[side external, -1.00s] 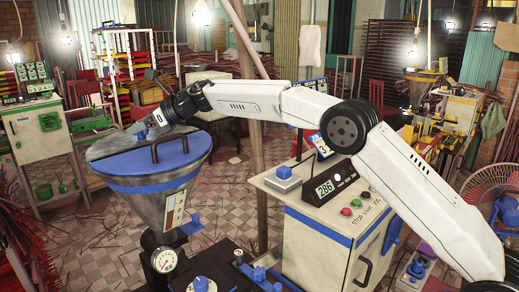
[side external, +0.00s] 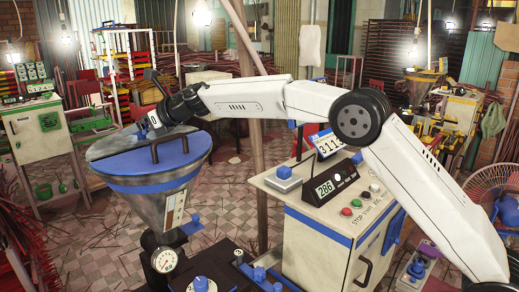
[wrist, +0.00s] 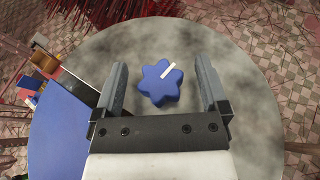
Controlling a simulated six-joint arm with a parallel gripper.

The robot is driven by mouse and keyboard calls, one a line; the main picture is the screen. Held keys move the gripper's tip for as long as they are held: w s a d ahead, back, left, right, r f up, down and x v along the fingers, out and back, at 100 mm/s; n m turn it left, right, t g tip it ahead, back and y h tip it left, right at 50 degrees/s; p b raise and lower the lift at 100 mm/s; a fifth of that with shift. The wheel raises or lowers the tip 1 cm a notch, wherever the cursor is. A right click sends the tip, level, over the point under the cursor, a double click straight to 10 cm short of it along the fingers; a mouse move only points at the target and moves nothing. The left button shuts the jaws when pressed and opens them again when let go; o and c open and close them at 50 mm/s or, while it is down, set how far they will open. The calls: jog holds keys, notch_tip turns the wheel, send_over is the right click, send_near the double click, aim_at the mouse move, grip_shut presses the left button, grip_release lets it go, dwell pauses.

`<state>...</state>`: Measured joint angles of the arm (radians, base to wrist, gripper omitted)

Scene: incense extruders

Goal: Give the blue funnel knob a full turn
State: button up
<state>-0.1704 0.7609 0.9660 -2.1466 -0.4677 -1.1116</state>
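The blue funnel knob (wrist: 157,86) is lobed, with a white mark pointing to the upper right in the wrist view. It sits on the grey part of the funnel lid (wrist: 240,60). My gripper (wrist: 161,68) is open, with one finger on each side of the knob and a visible gap to both. In the side view my gripper (side external: 150,104) is above the far left rim of the funnel (side external: 155,203). There the knob is hard to make out beside the fingers.
A control cabinet (side external: 320,240) with a display reading 286 stands to the right, below my arm. A leaning pole (side external: 250,150) rises behind.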

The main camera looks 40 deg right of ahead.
jog(key=shift+s+d, duration=0.1)
dwell(0.3)
jog(key=shift+v, duration=3.8)
